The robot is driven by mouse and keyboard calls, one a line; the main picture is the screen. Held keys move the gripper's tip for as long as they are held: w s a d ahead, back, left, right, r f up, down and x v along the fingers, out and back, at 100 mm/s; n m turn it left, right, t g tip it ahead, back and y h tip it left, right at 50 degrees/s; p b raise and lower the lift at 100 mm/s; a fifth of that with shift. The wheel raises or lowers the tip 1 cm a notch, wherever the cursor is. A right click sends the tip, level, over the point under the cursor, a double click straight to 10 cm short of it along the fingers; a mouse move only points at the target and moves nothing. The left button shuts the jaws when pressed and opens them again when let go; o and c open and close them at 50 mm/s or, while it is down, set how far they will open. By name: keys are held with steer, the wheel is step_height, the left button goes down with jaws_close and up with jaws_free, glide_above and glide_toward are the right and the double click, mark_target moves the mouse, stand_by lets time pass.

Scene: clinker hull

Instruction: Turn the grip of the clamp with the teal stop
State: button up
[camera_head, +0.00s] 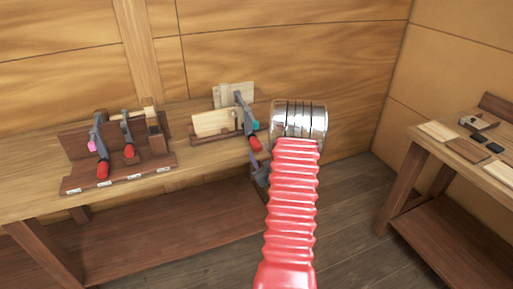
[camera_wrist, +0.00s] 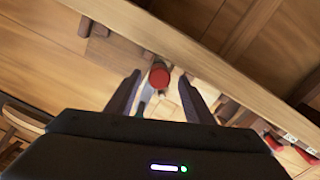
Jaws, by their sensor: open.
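The clamp with the teal stop (camera_head: 256,126) stands at the right end of the bench, on a holder with pale wood pieces. Its grey bar leans and its red grip (camera_head: 254,143) hangs at the bench's front edge. In the wrist view the red grip (camera_wrist: 159,75) appears end-on between my two dark fingertips, with a bit of teal (camera_wrist: 141,107) below it. My gripper (camera_head: 259,165) is open, just below the grip in the head view. I cannot tell whether the fingers reach around the grip or stop short; no contact is visible.
A dark rack (camera_head: 120,182) at the left holds two more red-gripped clamps, one with a pink stop (camera_head: 92,146). The bench's front edge (camera_wrist: 190,50) runs close to my fingers. A second bench (camera_head: 425,150) with wood pieces stands right. Floor between the benches is clear.

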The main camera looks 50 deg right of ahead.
mark_target(259, 149)
steer(key=shift+x, duration=2.25)
steer(key=shift+c, duration=0.5)
steer(key=c, duration=0.9)
